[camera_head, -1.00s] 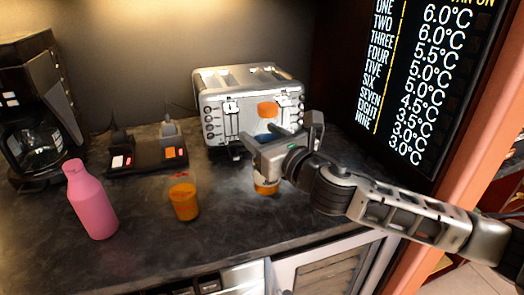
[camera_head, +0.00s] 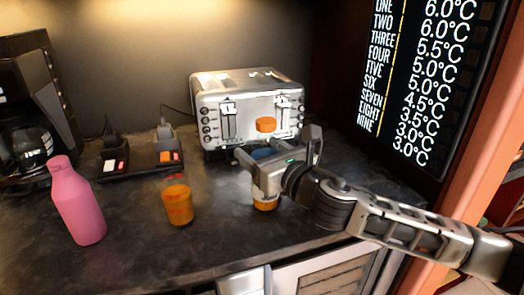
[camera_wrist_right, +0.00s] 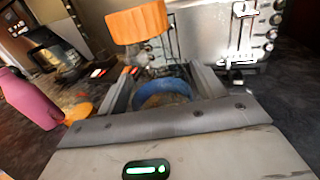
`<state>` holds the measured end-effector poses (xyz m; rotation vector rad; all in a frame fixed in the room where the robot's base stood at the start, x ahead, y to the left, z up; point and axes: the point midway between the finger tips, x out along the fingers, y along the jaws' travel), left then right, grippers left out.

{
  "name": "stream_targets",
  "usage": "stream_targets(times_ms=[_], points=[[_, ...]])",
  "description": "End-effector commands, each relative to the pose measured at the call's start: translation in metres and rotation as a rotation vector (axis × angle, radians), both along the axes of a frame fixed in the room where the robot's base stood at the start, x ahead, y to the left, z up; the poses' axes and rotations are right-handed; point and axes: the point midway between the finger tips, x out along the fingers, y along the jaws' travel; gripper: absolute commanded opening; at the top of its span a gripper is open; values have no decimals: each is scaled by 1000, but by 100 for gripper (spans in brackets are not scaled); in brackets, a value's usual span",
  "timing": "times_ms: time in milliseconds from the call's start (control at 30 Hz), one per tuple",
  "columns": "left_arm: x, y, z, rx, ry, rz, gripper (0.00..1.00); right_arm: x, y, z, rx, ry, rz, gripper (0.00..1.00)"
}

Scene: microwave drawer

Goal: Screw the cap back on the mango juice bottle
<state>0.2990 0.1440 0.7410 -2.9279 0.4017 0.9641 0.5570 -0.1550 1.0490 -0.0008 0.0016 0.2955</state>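The orange cap (camera_head: 265,124) shows in the head view above the mango juice bottle (camera_head: 264,199). What lies between cap and bottle is unclear. The bottle stands upright on the counter, with orange lower part and pale label. A blue ring (camera_head: 263,153) shows near its top. My right gripper (camera_head: 276,149) is at the bottle, its fingers spread on either side of the ring. In the right wrist view the blue ring (camera_wrist_right: 163,92) sits between the fingers and the cap (camera_wrist_right: 137,22) is above them. Finger contact is not clear. My left gripper is out of view.
A silver toaster (camera_head: 245,88) stands close behind the bottle. A glass of orange juice (camera_head: 178,203) and a pink bottle (camera_head: 76,203) stand to the left. A coffee maker (camera_head: 35,110) is at the far left. The front counter is clear.

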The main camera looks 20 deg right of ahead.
Motion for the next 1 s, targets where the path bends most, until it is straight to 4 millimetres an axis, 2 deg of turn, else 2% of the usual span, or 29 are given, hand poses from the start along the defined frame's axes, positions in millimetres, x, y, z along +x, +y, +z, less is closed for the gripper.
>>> stream_targets(times_ms=[367, 467, 800, 1000], points=[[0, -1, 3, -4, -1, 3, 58, 0, 0, 6, 0, -1, 1, 74], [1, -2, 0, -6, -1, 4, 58, -12, -4, 2, -1, 1, 0, 74], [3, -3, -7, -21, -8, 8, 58, -81, -25, 1, -4, 3, 1, 74], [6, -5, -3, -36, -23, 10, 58, -107, -33, 2, -2, 1, -1, 74]])
